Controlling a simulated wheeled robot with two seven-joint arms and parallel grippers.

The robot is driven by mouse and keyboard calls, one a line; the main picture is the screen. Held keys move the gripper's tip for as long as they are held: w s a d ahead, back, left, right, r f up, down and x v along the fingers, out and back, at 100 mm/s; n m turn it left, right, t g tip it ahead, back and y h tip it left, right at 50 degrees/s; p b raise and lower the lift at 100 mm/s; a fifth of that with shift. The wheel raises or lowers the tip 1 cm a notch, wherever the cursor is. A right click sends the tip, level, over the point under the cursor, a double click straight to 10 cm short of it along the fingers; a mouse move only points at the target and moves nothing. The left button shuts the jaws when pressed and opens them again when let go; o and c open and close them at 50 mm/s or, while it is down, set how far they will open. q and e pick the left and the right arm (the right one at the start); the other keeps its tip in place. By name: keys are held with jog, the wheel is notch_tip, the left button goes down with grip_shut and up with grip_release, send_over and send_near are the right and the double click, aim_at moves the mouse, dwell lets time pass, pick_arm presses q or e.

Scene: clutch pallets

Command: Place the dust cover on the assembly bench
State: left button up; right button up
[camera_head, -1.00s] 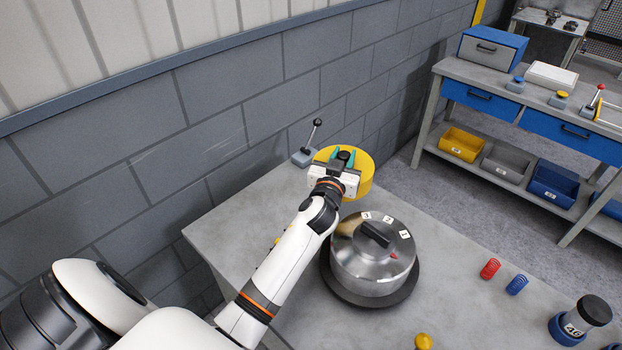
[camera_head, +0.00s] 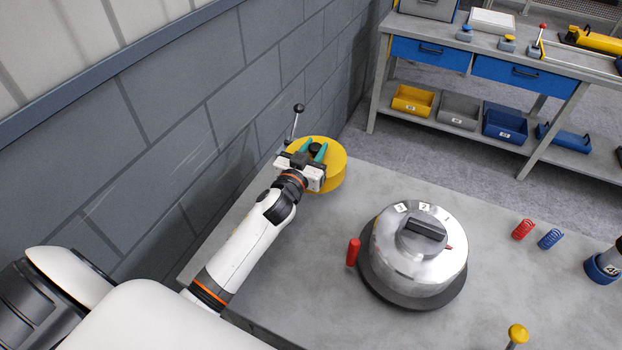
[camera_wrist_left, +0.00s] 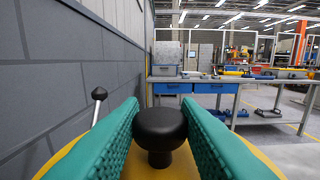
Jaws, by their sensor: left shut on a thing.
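The dust cover appears as a yellow round cover (camera_head: 333,181) with a black knob (camera_wrist_left: 160,128) on top. It is at the far left corner of the grey assembly bench (camera_head: 300,265); I cannot tell whether it touches the bench top. My left gripper (camera_head: 311,151) is shut on the cover's knob. In the left wrist view its teal fingers stand on both sides of the knob, with yellow cover surface below. My right gripper is not in view.
A lever with a black ball (camera_head: 298,108) stands right behind the cover, near the block wall. Bare bench lies between cover and springs.

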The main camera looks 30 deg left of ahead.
pick_arm(q)
jog(key=f, duration=0.4)
jog(key=shift+d+b, duration=0.2)
jog(key=shift+b, duration=0.1)
jog(key=shift+a+f+b, duration=0.1)
jog(key=shift+f+b, duration=0.35)
jog(key=shift+f, duration=1.4)
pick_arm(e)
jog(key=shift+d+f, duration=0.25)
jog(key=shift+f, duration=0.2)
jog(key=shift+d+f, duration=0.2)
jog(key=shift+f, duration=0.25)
pick_arm(q)
jog(key=shift+f, duration=0.1)
jog(key=o, duration=1.1)
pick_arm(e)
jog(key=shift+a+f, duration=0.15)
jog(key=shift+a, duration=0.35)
